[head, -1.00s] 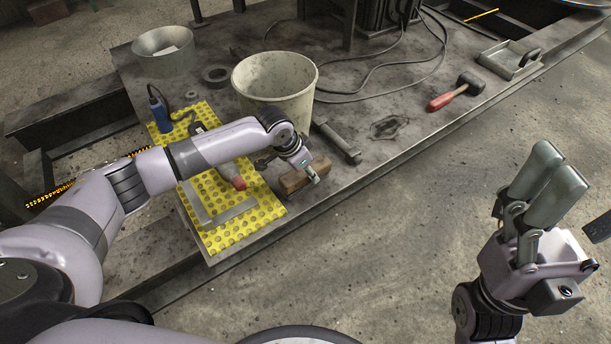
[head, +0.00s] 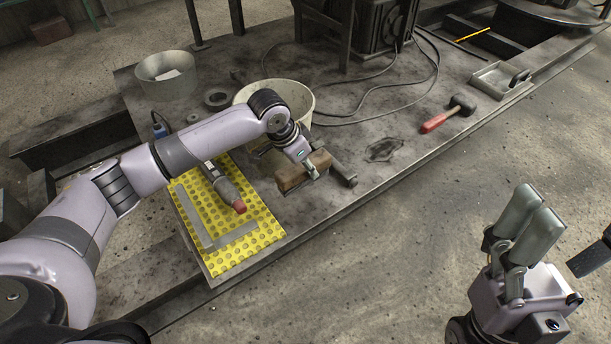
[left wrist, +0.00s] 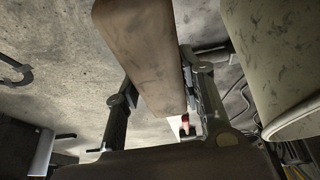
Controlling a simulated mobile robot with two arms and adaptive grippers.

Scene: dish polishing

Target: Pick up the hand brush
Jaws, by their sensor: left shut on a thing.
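The hand brush, a brown wooden block (head: 292,176), is held by my left gripper (head: 306,168) above the workbench, right of the yellow mat. In the left wrist view the brush (left wrist: 143,50) runs lengthwise between the two fingers (left wrist: 160,105) of the same gripper. Its bristles cannot be made out. My right gripper (head: 536,208) is at the right, over the floor away from the bench, its two fingers together and empty.
A yellow dotted mat (head: 255,215) carries a grey tool with a red end (head: 228,190) and a metal square (head: 193,223). A pale bucket (head: 300,98) stands just behind my left gripper. A red-handled mallet (head: 435,122) and a metal tray (head: 497,80) lie farther right.

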